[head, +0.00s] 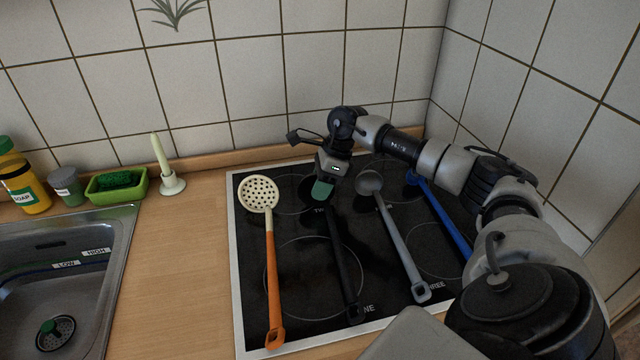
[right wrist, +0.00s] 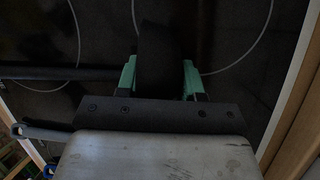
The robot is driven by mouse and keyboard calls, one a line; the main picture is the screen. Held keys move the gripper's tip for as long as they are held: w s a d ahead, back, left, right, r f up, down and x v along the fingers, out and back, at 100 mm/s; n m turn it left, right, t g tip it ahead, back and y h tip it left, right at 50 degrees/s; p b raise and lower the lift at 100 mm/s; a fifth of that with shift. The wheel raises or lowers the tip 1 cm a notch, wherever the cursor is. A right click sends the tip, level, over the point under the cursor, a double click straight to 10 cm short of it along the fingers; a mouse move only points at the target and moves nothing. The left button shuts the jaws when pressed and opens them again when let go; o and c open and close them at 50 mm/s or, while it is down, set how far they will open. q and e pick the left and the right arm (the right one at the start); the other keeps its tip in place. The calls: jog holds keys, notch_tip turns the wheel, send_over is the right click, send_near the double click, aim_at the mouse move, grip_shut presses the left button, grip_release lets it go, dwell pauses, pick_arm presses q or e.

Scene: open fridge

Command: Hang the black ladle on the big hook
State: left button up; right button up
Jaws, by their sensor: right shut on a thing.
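The black ladle (head: 345,270) lies on the dark cooktop, its handle running toward the front edge. My right gripper (head: 322,190) reaches down at the far end of the ladle and is shut on it. In the right wrist view the ladle's dark head (right wrist: 157,60) sits between my two green fingertips (right wrist: 160,78), and its handle (right wrist: 60,72) runs off to the left. No hook is in view. My left gripper is not in view.
On the cooktop (head: 234,290), a slotted spoon with an orange handle (head: 270,285) lies left of the ladle. A grey ladle (head: 398,240) and a blue-handled tool (head: 440,215) lie to its right. A sink (head: 125,240) is at left; the wooden counter (head: 185,260) between is clear.

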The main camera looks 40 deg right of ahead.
jog(key=shift+f, duration=0.1)
jog(key=shift+f, duration=0.1)
jog(key=o, duration=1)
jog(key=b+v, duration=0.1)
jog(key=v, duration=0.4)
jog(key=b+v, duration=0.1)
jog(key=v, duration=0.5)
jog(key=shift+s+a, duration=0.15)
jog(key=shift+s, duration=0.05)
